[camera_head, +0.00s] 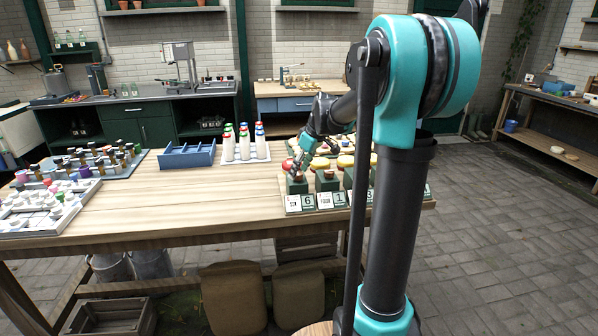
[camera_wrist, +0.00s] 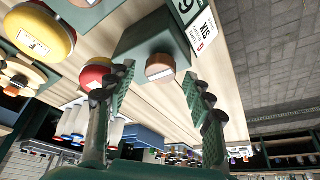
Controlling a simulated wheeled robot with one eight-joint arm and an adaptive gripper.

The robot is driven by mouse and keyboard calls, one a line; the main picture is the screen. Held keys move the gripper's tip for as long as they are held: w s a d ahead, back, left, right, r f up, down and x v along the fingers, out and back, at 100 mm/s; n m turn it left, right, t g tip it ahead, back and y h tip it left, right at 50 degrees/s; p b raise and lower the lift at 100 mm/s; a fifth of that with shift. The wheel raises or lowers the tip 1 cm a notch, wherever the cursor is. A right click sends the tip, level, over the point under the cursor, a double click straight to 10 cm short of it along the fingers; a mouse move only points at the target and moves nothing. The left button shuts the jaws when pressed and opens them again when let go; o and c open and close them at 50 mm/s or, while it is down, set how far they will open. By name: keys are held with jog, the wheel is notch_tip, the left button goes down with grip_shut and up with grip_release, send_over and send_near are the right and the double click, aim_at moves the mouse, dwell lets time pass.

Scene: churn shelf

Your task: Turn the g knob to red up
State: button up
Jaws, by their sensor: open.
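The g knob (camera_wrist: 160,68) is a short round knob with a brown face and a paler side. It is set on a dark green block (camera_wrist: 140,38), beside a white card (camera_wrist: 197,32) reading G and SIX. No clear red mark shows on the knob. My gripper (camera_wrist: 157,77) is open, with one ridged finger on each side of the knob in the wrist view; I cannot tell whether either touches it. In the head view my gripper (camera_head: 293,168) is over the leftmost green block (camera_head: 297,187), behind the card with 6 (camera_head: 307,201).
More green blocks with knobs and number cards (camera_head: 341,198) stand to the right, partly behind my arm. Red and yellow round-topped things (camera_head: 319,163) are close behind. White bottles (camera_head: 244,148) and a blue divided tray (camera_head: 187,155) stand left. The table's front middle (camera_head: 200,210) is clear.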

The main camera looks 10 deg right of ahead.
jog(key=v, duration=1.1)
jog(key=shift+r, duration=0.15)
jog(key=s+f+m+t+h, duration=0.1)
jog(key=s+f+m+h, duration=0.2)
jog(key=s+f+m, duration=0.6)
jog(key=s+f, duration=1.7)
jog(key=shift+s+d+f, duration=0.2)
jog(key=shift+d+f, duration=0.05)
jog(key=shift+f, duration=0.05)
